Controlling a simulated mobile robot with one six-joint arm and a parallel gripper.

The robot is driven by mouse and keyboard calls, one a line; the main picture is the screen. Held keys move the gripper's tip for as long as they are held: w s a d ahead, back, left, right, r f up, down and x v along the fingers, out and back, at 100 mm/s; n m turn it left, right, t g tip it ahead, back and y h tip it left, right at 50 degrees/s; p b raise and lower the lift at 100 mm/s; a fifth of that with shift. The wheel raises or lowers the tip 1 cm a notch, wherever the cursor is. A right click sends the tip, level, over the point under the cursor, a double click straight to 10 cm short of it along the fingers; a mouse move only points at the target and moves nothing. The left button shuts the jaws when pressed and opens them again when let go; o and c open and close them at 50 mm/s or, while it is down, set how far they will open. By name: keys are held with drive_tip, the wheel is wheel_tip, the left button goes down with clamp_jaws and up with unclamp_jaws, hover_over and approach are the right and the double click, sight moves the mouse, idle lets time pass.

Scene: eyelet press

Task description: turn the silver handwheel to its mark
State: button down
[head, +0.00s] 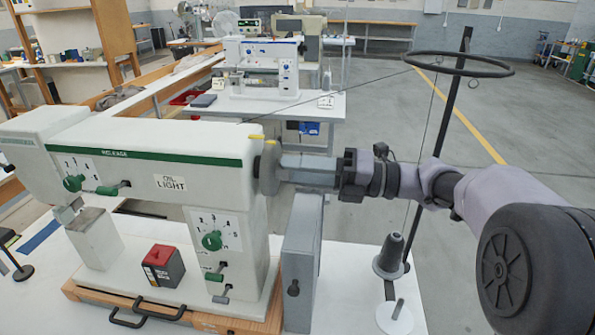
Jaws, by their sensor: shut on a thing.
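The silver handwheel (267,168) is a grey disc seen nearly edge-on at the right end of the white machine head (180,150). A yellow pointer (257,137) sits at its top edge, and a second small yellow piece is beside it; I cannot tell which is the mark. My gripper (282,166) reaches in from the right, level with the wheel, and is shut on the handwheel. The fingers hide part of the wheel's outer face, so the exact grip cannot be seen.
A grey box (302,260) stands below my gripper. A thread cone (390,257) and a dark stand with a ring (458,63) are to the right. Dials, small levers and a red-topped block (163,265) are on the machine's front side.

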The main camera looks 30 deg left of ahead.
drive_tip(key=c, duration=0.9)
unclamp_jaws()
drive_tip(key=shift+c, duration=0.2)
drive_tip(key=shift+d, duration=0.1)
drive_tip(key=p+v, duration=0.6)
drive_tip(key=v, duration=1.1)
drive_tip(key=shift+w, duration=0.2)
drive_tip(key=shift+d, duration=0.1)
